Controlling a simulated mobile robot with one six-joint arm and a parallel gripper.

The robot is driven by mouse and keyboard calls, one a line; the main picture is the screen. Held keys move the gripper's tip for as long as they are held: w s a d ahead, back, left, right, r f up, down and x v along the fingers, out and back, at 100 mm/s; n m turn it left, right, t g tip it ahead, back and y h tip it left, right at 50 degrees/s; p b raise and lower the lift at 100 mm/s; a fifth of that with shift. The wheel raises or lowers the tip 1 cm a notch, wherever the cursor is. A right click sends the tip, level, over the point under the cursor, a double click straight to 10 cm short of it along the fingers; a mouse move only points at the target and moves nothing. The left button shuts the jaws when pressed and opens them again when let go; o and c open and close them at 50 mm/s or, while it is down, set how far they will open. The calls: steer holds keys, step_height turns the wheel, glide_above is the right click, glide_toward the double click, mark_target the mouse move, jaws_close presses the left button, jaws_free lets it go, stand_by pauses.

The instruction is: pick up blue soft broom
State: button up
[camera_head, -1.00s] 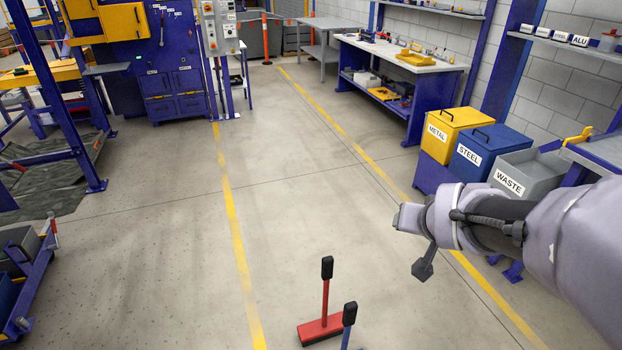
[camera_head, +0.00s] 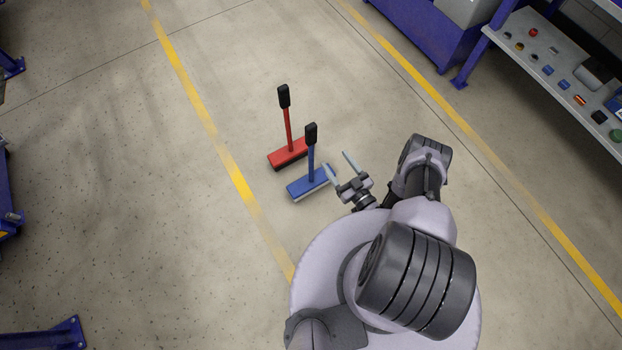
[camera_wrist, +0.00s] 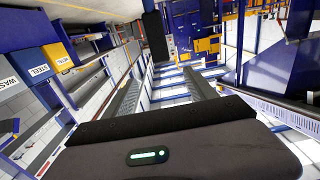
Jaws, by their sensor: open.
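The blue soft broom stands upright on the floor in the head view, with its blue head (camera_head: 308,184) down and a blue stick rising to a black grip (camera_head: 311,133). My gripper (camera_head: 335,159) is open and empty just right of the broom, its two fingers pointing up-left towards the stick. A gap shows between the fingers and the stick. In the wrist view, both fingers of my gripper (camera_wrist: 160,88) are spread apart. A dark block (camera_wrist: 154,38) beyond them, near the top, looks like the broom's black grip; I cannot tell its distance.
A red broom (camera_head: 288,152) stands upright close behind the blue one, the heads nearly touching. A shelf with small items (camera_head: 560,75) is at the upper right. Open floor lies to the left, with a yellow line (camera_head: 205,120) across it.

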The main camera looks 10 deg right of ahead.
mark_target(313, 130)
steer(key=b+x, duration=0.5)
steer(key=x, duration=1.1)
steer(key=shift+a+b, duration=0.15)
steer(key=shift+b, duration=0.25)
steer(key=shift+w+r, duration=0.15)
steer(key=shift+w, duration=0.05)
jaws_close()
